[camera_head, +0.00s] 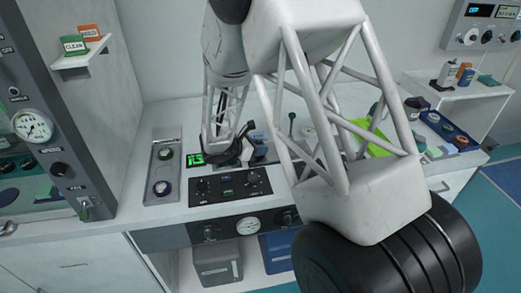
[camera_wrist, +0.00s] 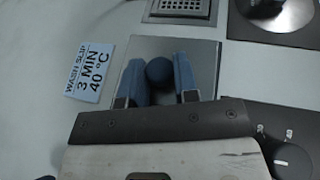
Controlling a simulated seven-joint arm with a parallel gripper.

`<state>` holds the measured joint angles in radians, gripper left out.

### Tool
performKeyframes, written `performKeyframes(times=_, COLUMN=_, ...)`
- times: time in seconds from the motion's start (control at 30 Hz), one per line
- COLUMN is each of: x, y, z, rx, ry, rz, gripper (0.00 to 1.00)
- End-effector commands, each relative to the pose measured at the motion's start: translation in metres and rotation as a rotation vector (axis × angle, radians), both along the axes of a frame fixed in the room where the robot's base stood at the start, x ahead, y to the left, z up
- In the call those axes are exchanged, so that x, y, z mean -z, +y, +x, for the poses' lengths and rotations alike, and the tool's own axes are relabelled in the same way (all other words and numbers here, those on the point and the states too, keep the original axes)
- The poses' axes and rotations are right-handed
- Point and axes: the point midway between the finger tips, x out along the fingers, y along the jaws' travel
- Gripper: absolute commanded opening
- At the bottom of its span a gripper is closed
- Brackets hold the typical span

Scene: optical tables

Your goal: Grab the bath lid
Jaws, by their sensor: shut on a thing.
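The bath lid (camera_wrist: 207,58) is a flat grey square plate with a round dark blue knob (camera_wrist: 160,72), seen in the wrist view. My gripper (camera_wrist: 158,72) has its two blue fingers on either side of the knob and is shut on it. In the head view my gripper (camera_head: 243,153) is low over the bench beside the control panel. The lid is largely hidden there by my arm. I cannot tell whether the lid is touching the surface below.
A label reading "WASH SLIP 3 MIN 40 °C" (camera_wrist: 90,72) lies left of the lid. A drain grate (camera_wrist: 180,10) is just beyond it. A control panel with knobs (camera_head: 230,184) is at the bench front. A grey tray with round items (camera_head: 162,172) lies to the left.

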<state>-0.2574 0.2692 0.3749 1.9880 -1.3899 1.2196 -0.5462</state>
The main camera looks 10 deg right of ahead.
Motion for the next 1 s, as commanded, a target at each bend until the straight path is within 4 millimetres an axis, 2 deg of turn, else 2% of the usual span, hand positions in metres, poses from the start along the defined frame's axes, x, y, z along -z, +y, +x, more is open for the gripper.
performKeyframes(times=0.27, x=-0.014, y=0.0, z=0.0, rx=0.0, ry=-0.002, rz=0.001, gripper=0.01)
performKeyframes(times=0.47, x=-0.038, y=0.0, z=0.0, rx=0.002, ry=-0.004, rz=0.001, gripper=0.01)
performKeyframes(times=1.0, x=-0.044, y=-0.001, z=-0.092, rx=-0.002, ry=-0.001, rz=0.0, gripper=0.01)
